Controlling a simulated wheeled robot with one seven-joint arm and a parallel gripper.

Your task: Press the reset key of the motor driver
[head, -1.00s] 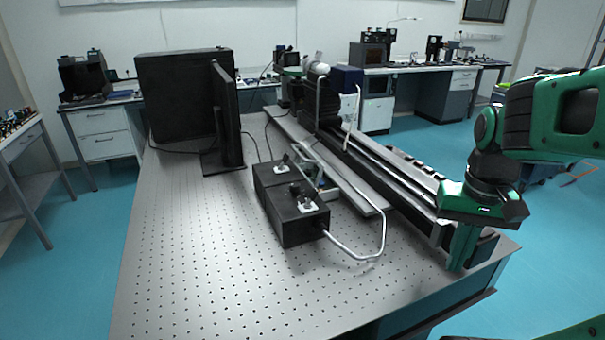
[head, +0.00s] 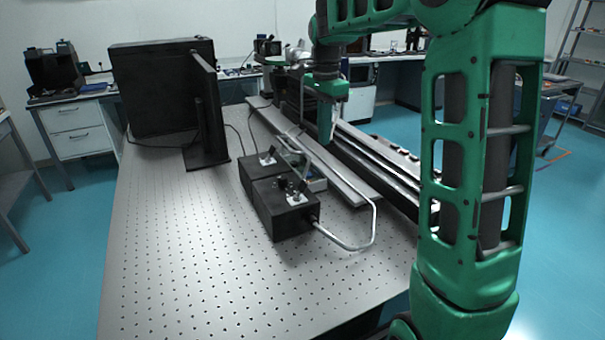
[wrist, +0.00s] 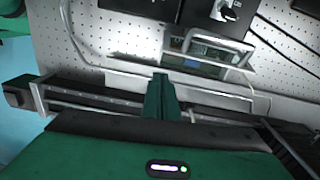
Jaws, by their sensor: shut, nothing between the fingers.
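A small device with a pale frame, a handle and a greenish panel, likely the motor driver (head: 314,184), sits on the optical table behind the black boxes. In the wrist view the same device (wrist: 208,52) lies beyond my fingertips, a little to the right, with a small blue patch on its panel. I cannot make out which part is the reset key. My gripper (head: 326,138) is shut and empty, fingers pointing down, above the long rail and beyond the device in the head view. Its green fingers (wrist: 160,82) also show in the wrist view, apart from the device.
Two black boxes (head: 283,220) with small levers on top stand in front of the device. A bent pale tube (head: 372,225) loops to their right. A monitor (head: 205,120) stands at the left. The perforated table (head: 170,270) is clear in front.

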